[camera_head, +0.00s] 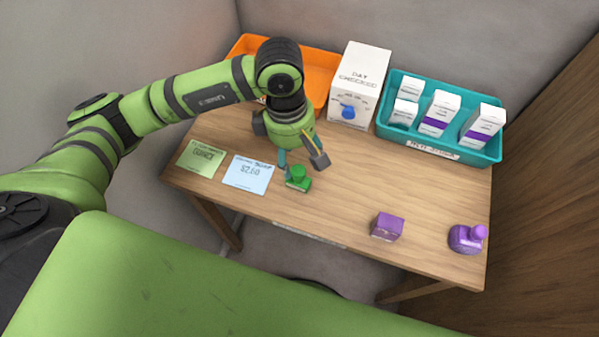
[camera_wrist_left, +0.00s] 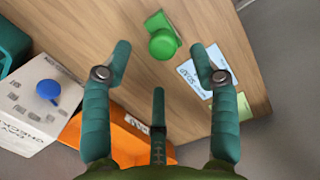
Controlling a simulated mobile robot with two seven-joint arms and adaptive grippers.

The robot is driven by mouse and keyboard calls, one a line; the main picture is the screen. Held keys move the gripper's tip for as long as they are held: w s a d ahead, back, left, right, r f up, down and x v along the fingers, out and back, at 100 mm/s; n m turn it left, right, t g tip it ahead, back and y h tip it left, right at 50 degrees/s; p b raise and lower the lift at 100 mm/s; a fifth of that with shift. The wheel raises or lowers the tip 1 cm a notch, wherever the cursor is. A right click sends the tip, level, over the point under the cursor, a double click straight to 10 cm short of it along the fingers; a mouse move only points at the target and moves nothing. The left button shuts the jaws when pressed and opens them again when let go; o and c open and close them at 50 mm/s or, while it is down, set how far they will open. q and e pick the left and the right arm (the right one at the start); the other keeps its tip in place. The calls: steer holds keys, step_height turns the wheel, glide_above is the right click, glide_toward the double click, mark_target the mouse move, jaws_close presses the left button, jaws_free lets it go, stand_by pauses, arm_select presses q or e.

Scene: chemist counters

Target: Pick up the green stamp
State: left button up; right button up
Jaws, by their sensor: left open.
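The green stamp (camera_head: 298,179), with a round knob on a rectangular base, stands upright near the table's front edge, right of the blue card. In the left wrist view the green stamp (camera_wrist_left: 163,42) shows between and slightly beyond the fingertips. My left gripper (camera_head: 291,150) is open and empty, above and just behind the stamp, pointing down at the table. Its fingers spread to both sides in the left wrist view (camera_wrist_left: 160,55), with a third finger below. I cannot tell the exact height gap. My right gripper is out of view.
A green card (camera_head: 201,158) and a blue card (camera_head: 249,174) lie left of the stamp. A purple box (camera_head: 387,226) and a purple stamp (camera_head: 466,239) stand at right. Behind are an orange tray (camera_head: 322,68), a white box (camera_head: 361,75) and a teal tray (camera_head: 452,153) holding white boxes.

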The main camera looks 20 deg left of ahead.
mark_target(298, 170)
arm_select(q)
steer(key=f, duration=0.1)
steer(key=f+p, duration=0.1)
steer(key=f, duration=0.1)
steer(key=f+p, duration=0.1)
steer(key=shift+s+d+f, duration=0.2)
steer(key=shift+s+f, duration=0.05)
steer(key=shift+f, duration=0.4)
steer(key=shift+c, duration=0.4)
jaws_close()
